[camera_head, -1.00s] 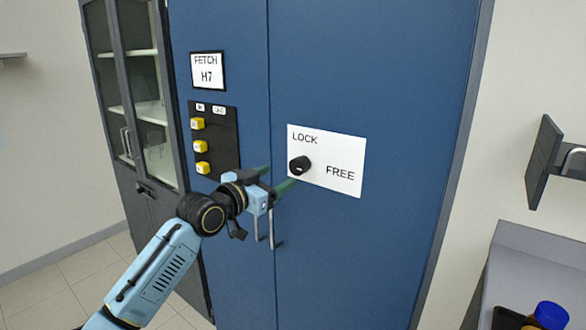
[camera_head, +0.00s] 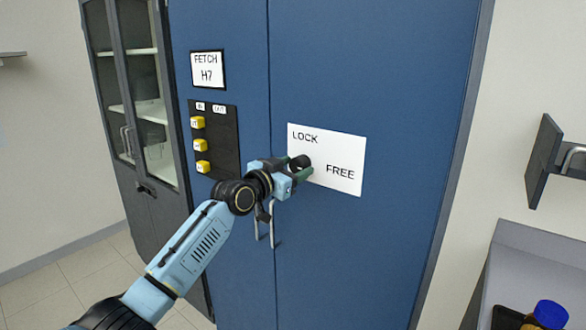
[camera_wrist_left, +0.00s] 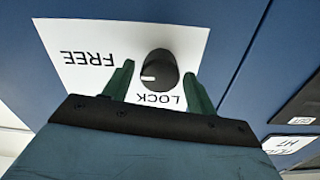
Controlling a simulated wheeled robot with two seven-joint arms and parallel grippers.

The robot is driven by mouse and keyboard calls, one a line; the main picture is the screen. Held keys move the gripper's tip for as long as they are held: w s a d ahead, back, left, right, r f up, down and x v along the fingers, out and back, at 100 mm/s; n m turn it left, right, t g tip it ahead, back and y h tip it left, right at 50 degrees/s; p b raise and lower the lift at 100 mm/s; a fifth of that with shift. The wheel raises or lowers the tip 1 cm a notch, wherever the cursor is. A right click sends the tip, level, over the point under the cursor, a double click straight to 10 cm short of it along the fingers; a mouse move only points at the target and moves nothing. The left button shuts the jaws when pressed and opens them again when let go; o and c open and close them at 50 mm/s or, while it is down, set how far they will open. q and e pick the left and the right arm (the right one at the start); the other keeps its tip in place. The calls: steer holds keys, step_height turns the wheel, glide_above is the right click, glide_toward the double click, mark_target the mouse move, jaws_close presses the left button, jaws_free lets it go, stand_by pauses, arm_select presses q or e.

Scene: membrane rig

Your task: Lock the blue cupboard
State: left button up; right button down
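The blue cupboard (camera_head: 370,80) fills the middle of the head view, with its doors closed. A white plate (camera_head: 345,143) on its right door reads LOCK at upper left and FREE at lower right. A black round knob (camera_head: 302,160) sits on the plate; it also shows in the left wrist view (camera_wrist_left: 161,70), where its white mark points left, towards the FREE side. My left gripper (camera_head: 300,168) is open at the knob. Its green fingers (camera_wrist_left: 158,82) stand on either side of the knob, with small gaps visible. My right gripper is out of view.
Handles (camera_head: 264,225) hang below my left wrist. A black panel with yellow buttons (camera_head: 200,145) is on the left door. A glass-door cabinet (camera_head: 145,95) stands to the left. A grey counter (camera_head: 540,245) with a blue-capped bottle (camera_head: 550,314) is at lower right.

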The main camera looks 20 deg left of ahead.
arm_select(q)
steer(key=c, duration=0.8)
steer(key=n+p, duration=0.2)
steer(key=n, duration=0.2)
steer(key=n+p, duration=0.2)
steer(key=n, duration=0.3)
steer(key=n+p, duration=0.1)
steer(key=n, duration=0.4)
steer(key=shift+p, duration=0.4)
steer(key=shift+n+p, duration=0.85)
steer(key=shift+n, duration=1.15)
steer(key=shift+f, duration=0.1)
steer(key=o, duration=1)
